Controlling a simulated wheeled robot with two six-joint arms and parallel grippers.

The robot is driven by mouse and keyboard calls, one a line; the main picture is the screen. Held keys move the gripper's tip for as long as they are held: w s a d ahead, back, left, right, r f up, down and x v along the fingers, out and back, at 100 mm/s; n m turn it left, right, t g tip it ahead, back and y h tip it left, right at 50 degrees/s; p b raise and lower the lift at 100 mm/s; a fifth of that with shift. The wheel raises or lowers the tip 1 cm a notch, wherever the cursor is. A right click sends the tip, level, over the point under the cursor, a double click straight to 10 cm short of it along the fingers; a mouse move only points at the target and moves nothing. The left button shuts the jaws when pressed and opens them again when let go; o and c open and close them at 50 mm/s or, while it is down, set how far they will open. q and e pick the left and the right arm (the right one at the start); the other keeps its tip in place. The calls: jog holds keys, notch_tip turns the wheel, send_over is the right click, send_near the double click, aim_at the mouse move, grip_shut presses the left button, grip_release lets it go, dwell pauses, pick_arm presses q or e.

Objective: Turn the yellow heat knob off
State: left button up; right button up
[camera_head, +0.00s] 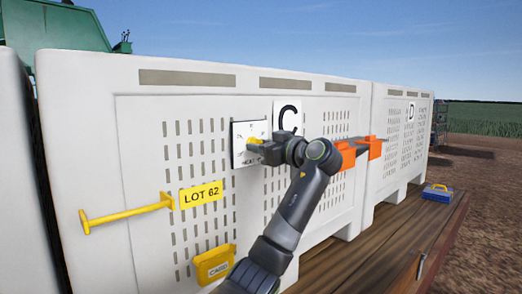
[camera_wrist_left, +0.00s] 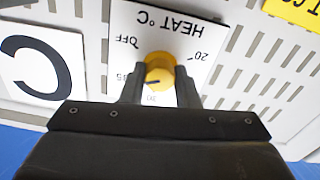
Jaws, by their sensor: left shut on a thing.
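The yellow heat knob (camera_wrist_left: 158,76) sits on a white dial plate (camera_wrist_left: 185,35) that reads HEAT °C, upside down in the left wrist view. OFF and several numbers are printed around it. A dark pointer line on the knob's face points roughly left in that view, away from the OFF mark at upper left; the exact number is unclear. My left gripper (camera_wrist_left: 160,88) is shut on the knob, one finger on each side. In the head view the left gripper (camera_head: 257,145) reaches the dial plate (camera_head: 240,134) and mostly hides the knob. My right gripper is not in view.
The plate is on a white slotted crate (camera_head: 140,140). Nearby are a C sign (camera_head: 289,115), a LOT 62 tag (camera_head: 201,194), a yellow bar handle (camera_head: 125,212), a yellow box (camera_head: 214,264) and orange blocks (camera_head: 375,147). A blue box (camera_head: 437,194) stands on the wooden deck (camera_head: 385,240).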

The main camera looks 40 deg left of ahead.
pick_arm(q)
jog(key=shift+m+b, duration=2.6)
jog(key=shift+m, duration=2.5)
jog(key=shift+r+m, duration=0.1)
jog(key=shift+m, duration=0.2)
jog(key=o, duration=1)
jog(key=d+b, duration=0.2)
jog(key=d, duration=0.3)
jog(key=s+d+b, duration=0.1)
jog(key=d+b, duration=0.2)
jog(key=d, duration=0.3)
jog(key=d+b, duration=0.2)
jog(key=d, duration=0.4)
jog(key=shift+s+d, duration=0.2)
jog(key=shift+s, duration=0.05)
